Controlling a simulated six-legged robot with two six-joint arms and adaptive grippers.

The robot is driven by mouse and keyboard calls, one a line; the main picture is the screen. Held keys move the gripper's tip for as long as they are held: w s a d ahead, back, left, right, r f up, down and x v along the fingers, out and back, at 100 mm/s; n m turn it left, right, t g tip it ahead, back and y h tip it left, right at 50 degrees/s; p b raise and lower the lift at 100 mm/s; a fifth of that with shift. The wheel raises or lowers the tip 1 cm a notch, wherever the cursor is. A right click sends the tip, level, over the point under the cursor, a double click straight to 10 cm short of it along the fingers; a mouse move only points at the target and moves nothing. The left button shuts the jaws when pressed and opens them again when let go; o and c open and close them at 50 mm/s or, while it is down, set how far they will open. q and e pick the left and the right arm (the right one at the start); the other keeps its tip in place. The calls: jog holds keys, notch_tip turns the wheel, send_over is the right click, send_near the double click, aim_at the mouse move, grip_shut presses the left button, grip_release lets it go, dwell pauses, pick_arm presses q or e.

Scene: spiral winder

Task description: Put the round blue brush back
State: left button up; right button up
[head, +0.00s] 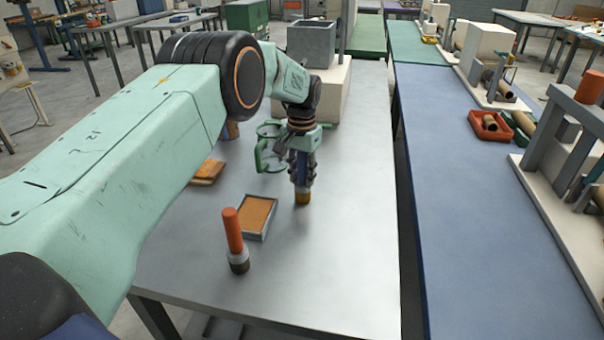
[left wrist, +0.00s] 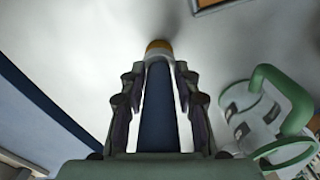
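The round blue brush (head: 302,184) has a blue handle and an orange-brown tip. It points down in my left gripper (head: 302,170), over the grey table. In the left wrist view its blue handle (left wrist: 160,105) lies between the two fingers of the left gripper (left wrist: 160,90), which are closed along its sides. The tip (left wrist: 158,47) is at or just above the table top; I cannot tell whether it touches. My right gripper is not in view.
A brush with an orange handle (head: 233,230) stands near the front of the grey table (head: 345,240). A shallow tray (head: 257,217) lies behind it. A green-handled object (head: 268,150) is just left of my gripper. The table's right side is clear.

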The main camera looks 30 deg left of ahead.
pick_arm(q)
jog(key=shift+o, duration=1.1)
jog(key=shift+s+a, duration=0.1)
jog(key=shift+r, duration=0.35)
notch_tip(320, 180, up, 12)
jog(key=shift+f+p, duration=0.15)
jog(key=shift+p, duration=0.65)
